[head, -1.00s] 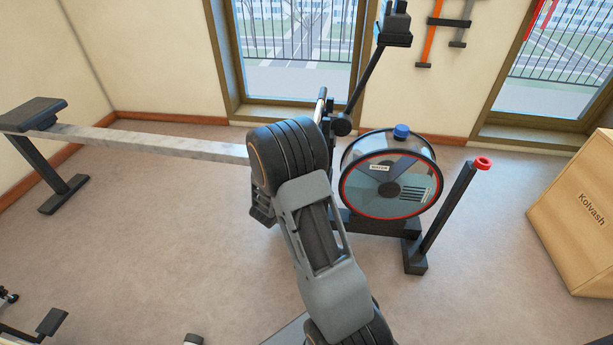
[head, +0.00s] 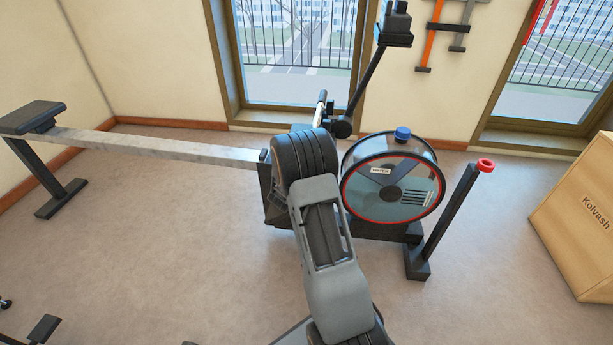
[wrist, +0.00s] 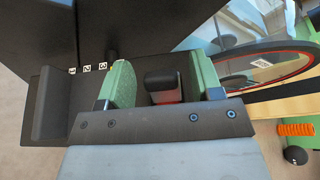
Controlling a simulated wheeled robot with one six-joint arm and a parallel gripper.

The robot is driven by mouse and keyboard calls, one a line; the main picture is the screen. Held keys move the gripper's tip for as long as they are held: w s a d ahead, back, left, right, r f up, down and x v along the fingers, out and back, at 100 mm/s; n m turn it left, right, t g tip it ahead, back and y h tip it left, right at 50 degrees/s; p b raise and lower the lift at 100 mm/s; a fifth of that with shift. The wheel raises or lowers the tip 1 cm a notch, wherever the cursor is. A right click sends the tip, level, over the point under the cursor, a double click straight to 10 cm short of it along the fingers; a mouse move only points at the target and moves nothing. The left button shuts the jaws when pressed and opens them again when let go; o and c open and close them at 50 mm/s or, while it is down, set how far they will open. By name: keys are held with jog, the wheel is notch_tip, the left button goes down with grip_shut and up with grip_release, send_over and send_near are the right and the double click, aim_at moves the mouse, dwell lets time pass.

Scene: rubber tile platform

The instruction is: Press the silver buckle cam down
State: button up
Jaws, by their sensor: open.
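My gripper (wrist: 161,68) shows in the wrist view as two green fingers standing apart on a dark screwed bar. It is open. Between the fingers is a small black block (wrist: 161,80) with a reddish and grey piece just below it; I cannot tell whether either finger touches it. I cannot make out the silver buckle cam for certain. A dark footplate (wrist: 48,115) with the numbers 1, 2 and 3 lies to the left of the fingers. In the head view my arm hides the gripper, and part of the dark footplate (head: 275,205) shows beside it.
The rowing machine's water tank (head: 392,180) with a blue cap stands right of my arm. A dark post (head: 448,215) with a red top stands farther right. The rail (head: 150,145) runs left to the seat (head: 32,116). A wooden box (head: 575,230) is at the right.

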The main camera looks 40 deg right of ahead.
jog(key=shift+c, duration=0.3)
jog(key=c, duration=0.8)
jog(key=shift+w+d+r+m+g+p, duration=0.25)
jog(key=shift+g+p, duration=0.45)
jog(key=shift+p, duration=0.45)
jog(key=g+p, duration=0.1)
jog(key=p, duration=0.1)
jog(key=m+g+y+p, duration=0.1)
jog(key=p, duration=0.1)
jog(key=shift+w+d, duration=0.2)
jog(key=shift+d, duration=0.15)
jog(key=g+p, duration=0.1)
jog(key=p, duration=0.1)
jog(key=m+g+y+p, duration=0.1)
jog(key=shift+w+d+f+g, duration=0.15)
jog(key=shift+d+f+g, duration=0.1)
jog(key=shift+d+g, duration=0.1)
jog(key=shift+w+d+f+m+g+y+p, duration=0.1)
jog(key=shift+d+f+m+g+y+p, duration=0.35)
jog(key=shift+p, duration=0.9)
jog(key=shift+a+g, duration=0.15)
jog(key=shift+g, duration=0.15)
jog(key=o, duration=0.9)
jog(key=shift+c, duration=0.2)
